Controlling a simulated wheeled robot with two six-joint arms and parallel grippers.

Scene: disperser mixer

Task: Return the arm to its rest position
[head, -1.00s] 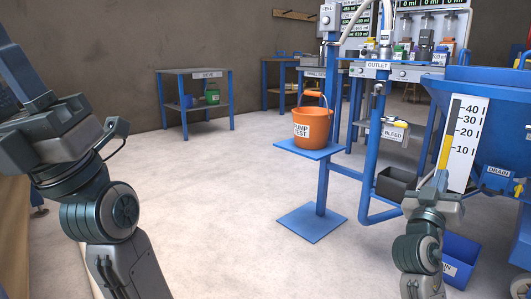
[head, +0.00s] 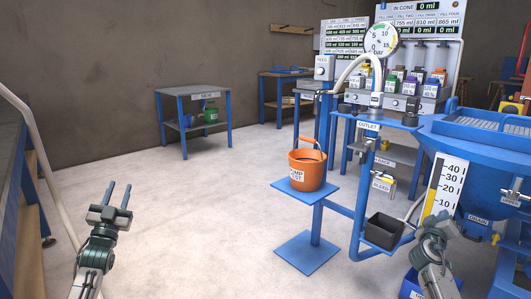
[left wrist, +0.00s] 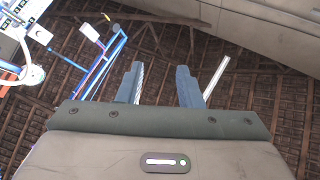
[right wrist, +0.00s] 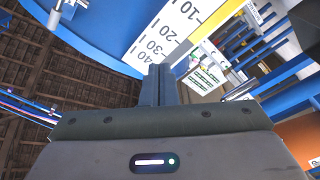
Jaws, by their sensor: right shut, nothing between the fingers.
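My left gripper (head: 119,196) is raised over the clear floor at the lower left, with its two fingers apart and nothing between them. The left wrist view shows the same open, empty fingers (left wrist: 158,85) against the roof beams. My right arm stands at the lower right in front of the blue tank (head: 480,150). Its gripper (right wrist: 160,85) has its fingers together and empty in the right wrist view, close to the tank's white level scale (right wrist: 165,35). In the head view the right fingertips are hard to make out against the scale (head: 452,180).
An orange bucket (head: 307,172) sits on a blue platform (head: 318,198). A dark box (head: 383,231) is mounted left of my right arm. A blue bin (head: 411,287) stands low beside that arm. A blue side table (head: 192,92) is at the back left. Open floor lies in the middle.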

